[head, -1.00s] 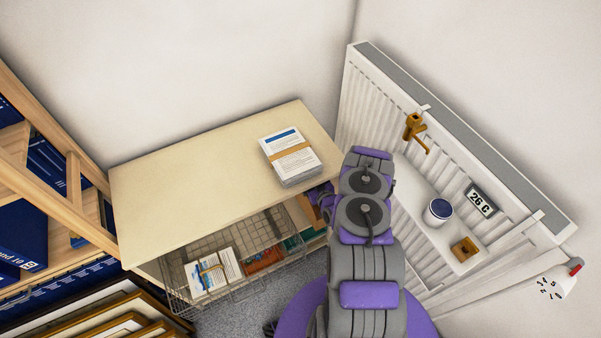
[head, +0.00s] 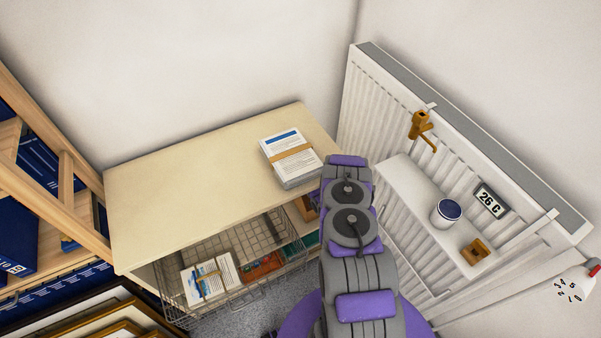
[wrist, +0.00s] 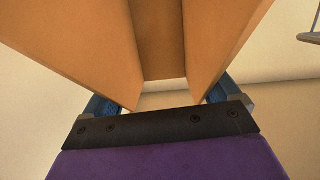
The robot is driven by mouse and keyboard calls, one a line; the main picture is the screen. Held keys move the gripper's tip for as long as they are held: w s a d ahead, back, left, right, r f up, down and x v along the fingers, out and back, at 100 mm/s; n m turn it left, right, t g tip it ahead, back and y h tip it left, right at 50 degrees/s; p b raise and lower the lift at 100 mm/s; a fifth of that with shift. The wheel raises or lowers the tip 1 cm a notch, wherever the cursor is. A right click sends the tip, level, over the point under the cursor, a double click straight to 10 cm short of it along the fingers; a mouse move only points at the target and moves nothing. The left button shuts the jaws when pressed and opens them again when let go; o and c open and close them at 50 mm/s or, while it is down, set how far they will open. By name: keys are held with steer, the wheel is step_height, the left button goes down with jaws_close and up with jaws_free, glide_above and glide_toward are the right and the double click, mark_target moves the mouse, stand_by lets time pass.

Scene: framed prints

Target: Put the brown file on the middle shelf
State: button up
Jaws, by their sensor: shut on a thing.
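The brown file (wrist: 155,40) fills the upper wrist view, with two side walls and a darker panel between them. My gripper (wrist: 160,98) is shut on it, with a blue finger showing at each side. In the head view my arm hides the gripper and most of what is beyond it. A small brown patch (head: 305,208) shows just left of my arm, below the pale top; I cannot tell if it is the file. A wooden shelf unit (head: 66,178) with blue files stands at the left. Which shelf is the middle one is unclear.
A pale-topped unit (head: 190,180) carries a banded paper stack (head: 290,155). A wire basket (head: 245,295) below holds papers and a red item. A radiator (head: 365,110) with a small white shelf and mug (head: 446,212) stands right. Picture frames (head: 100,325) lean at lower left.

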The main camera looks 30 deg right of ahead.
steer(key=shift+d, duration=0.15)
steer(key=o, duration=1.7)
steer(key=shift+d+f, duration=0.1)
steer(key=shift+o, duration=0.2)
steer(key=s+r+p, duration=0.2)
steer(key=s+p, duration=0.1)
steer(key=s, duration=0.9)
steer(key=shift+r+p, duration=0.2)
steer(key=shift+p, duration=0.2)
steer(key=shift+w, duration=0.1)
